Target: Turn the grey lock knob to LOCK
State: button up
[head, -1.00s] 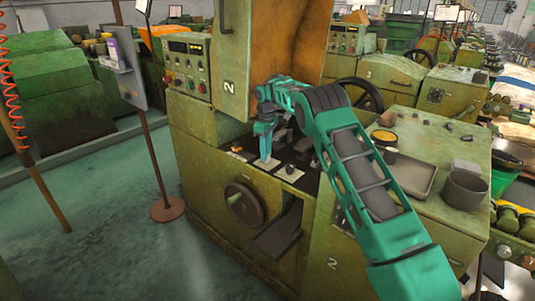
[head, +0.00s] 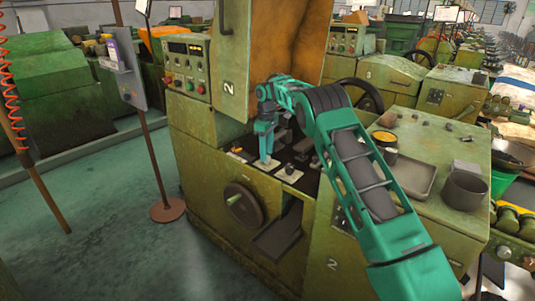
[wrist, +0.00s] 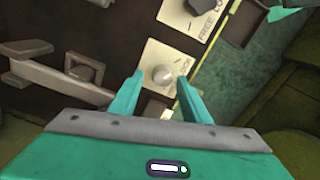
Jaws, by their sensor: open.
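In the wrist view a round light grey knob (wrist: 162,75) stands on a white label plate (wrist: 155,52) with small lettering to its right that I cannot read fully. My gripper (wrist: 161,80) is open, with one finger on each side of this knob; I cannot tell whether either touches it. A darker knob on a second white plate (wrist: 208,24), lettered FREE and partly LO, is at the top. In the head view my gripper (head: 265,161) points down over the machine's control recess, and its fingers hide the grey knob. The dark knob (head: 290,169) is just right of it.
A grey lever (wrist: 28,48) and a square block (wrist: 85,70) lie left of the knob in the wrist view. The green machine (head: 205,148) has a handwheel (head: 243,205) below the recess. A grey tray (head: 412,178) and a pot (head: 464,190) stand to the right.

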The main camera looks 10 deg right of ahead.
aim_at(268, 155)
notch_tip(268, 155, up, 10)
jog(key=shift+w+r, duration=0.15)
jog(key=shift+w, duration=0.05)
jog(key=shift+d+r, duration=0.1)
jog(key=shift+d, duration=0.05)
jog(key=s+d+r+m, duration=0.5)
jog(key=s+d+r, duration=0.45)
jog(key=s, duration=0.25)
jog(key=s+d+m, duration=0.2)
jog(key=s+d, duration=0.1)
jog(key=s, duration=0.8)
jog(key=s+d+m, duration=0.3)
jog(key=s, duration=0.9)
jog(key=s+d+m, duration=0.3)
jog(key=s+d, duration=0.1)
jog(key=s, duration=0.8)
jog(key=shift+s+r, duration=0.15)
jog(key=shift+r, duration=0.1)
jog(key=s+f+m, duration=0.2)
jog(key=s+f, duration=0.2)
jog(key=s, duration=0.4)
jog(key=s+a+f+m, duration=0.1)
jog(key=s+f, duration=0.2)
jog(key=s, duration=0.6)
jog(key=shift+a+f+m, duration=0.25)
jog(key=shift+f+m, duration=0.15)
